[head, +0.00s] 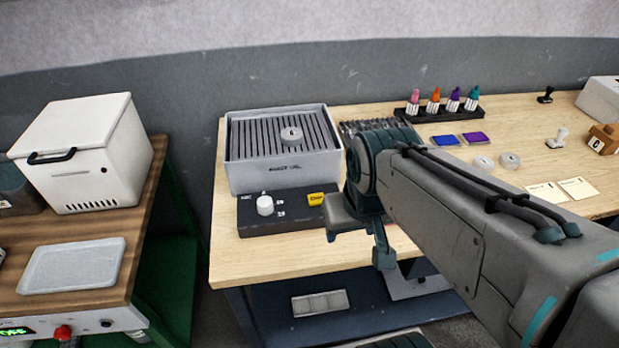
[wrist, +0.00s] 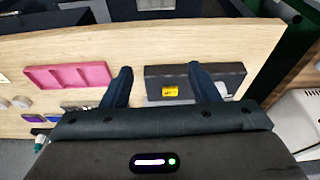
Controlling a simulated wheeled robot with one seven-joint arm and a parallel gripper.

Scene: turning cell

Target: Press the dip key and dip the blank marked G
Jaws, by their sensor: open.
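In front of the box sits a dark control box (head: 285,221) with a white knob (head: 265,205) and a yellow key (head: 322,199). My gripper (head: 358,248) is open and empty, just right of the control box in the head view. In the wrist view the yellow key (wrist: 170,92) shows between the fingers of my gripper (wrist: 158,70). I cannot tell its height above the key.
Two more pale discs (head: 495,162) lie on the right of the wooden table, beside two cards (head: 562,190). A dark rack (head: 440,111) holds several coloured bottles. A pink tray (wrist: 67,76) shows in the wrist view. A white oven (head: 85,155) stands left, across a gap.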

